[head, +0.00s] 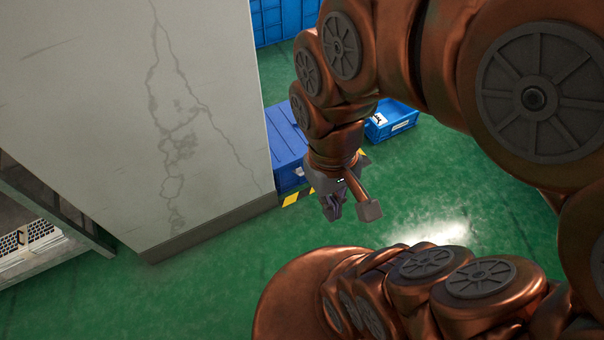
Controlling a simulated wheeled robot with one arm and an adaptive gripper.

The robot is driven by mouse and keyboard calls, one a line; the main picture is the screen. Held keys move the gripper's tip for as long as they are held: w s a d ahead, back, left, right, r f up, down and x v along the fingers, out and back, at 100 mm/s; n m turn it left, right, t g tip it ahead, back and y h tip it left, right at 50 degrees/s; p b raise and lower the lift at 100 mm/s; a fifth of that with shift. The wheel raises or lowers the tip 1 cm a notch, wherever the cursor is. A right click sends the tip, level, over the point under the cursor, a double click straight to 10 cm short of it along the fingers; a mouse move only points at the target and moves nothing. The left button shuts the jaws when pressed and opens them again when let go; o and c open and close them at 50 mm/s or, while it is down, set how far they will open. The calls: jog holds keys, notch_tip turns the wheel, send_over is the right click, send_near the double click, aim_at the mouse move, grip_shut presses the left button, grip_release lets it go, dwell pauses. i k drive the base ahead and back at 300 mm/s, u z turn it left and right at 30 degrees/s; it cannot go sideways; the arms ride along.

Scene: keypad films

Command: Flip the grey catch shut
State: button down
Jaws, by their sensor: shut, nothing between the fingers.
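A blue box (286,135) with a ridged top stands on the floor past the wall's corner, partly hidden by the wall and my arm. A small light grey spot (299,172) shows on its front, right beside my arm; I cannot tell whether it is the grey catch or how it stands. My gripper (334,210) points down in front of the box, shut and empty. It appears apart from the box, with green floor behind its fingertips.
A pale cracked wall (120,100) fills the left. A grey shelf (40,225) stands at far left. A small blue bin (392,122) and tall blue containers (285,18) are behind. Yellow-black tape (291,199) marks the floor. Green floor (480,195) is clear at right.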

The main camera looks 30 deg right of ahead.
aim_at(299, 171)
jog(key=u, duration=3.3)
jog(key=k, duration=2.2)
jog(key=z, duration=0.35)
